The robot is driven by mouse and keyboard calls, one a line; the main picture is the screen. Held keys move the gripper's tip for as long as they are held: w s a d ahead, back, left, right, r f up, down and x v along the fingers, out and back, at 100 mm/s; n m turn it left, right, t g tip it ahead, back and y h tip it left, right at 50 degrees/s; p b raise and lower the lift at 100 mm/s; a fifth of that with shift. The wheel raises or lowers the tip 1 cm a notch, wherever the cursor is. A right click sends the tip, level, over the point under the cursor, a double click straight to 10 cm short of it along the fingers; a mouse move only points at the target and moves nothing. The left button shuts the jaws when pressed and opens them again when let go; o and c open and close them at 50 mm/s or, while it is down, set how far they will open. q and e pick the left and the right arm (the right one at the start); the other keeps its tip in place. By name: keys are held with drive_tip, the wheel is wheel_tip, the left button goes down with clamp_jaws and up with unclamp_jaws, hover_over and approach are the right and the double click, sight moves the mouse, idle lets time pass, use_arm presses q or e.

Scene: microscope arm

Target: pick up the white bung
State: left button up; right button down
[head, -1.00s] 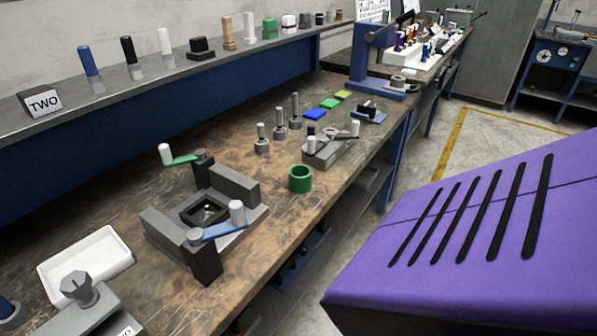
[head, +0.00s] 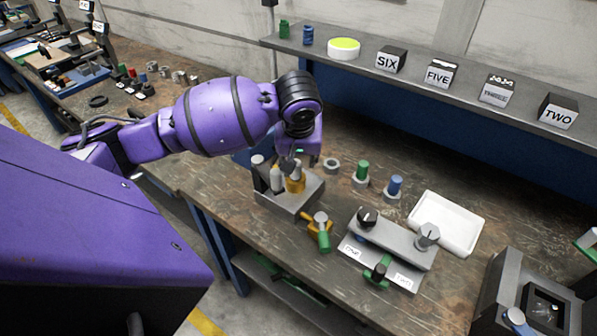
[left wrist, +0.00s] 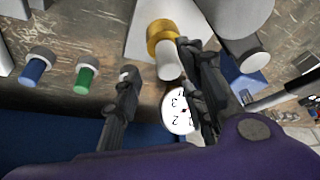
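A grey block (head: 290,199) stands on the bench and holds several short cylinders. A white cylinder (head: 277,179), which may be the white bung, stands in it beside a gold piece (head: 296,184). My left gripper (head: 291,160) is just above these pieces, partly hidden by its own wrist. In the left wrist view my left gripper (left wrist: 156,62) is open, with its fingers apart. A white cylinder with a gold collar (left wrist: 163,32) shows between and beyond the fingers; contact cannot be told. My right gripper is not in view.
Green (head: 362,171) and blue (head: 394,187) capped pegs stand right of the block. A yellow-and-green handled piece (head: 319,231) lies in front. A grey clamp plate (head: 393,240) and a white tray (head: 446,223) are further right. A shelf (head: 415,83) runs behind.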

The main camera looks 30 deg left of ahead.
sight(298, 164)
use_arm(q)
drive_tip(key=x, duration=0.3)
drive_tip(key=shift+s+a+f, duration=0.2)
drive_tip(key=shift+a, duration=0.15)
drive_tip(key=shift+w+f, duration=0.3)
drive_tip(key=shift+f, duration=0.1)
drive_tip(key=shift+r, duration=0.1)
clamp_jaws()
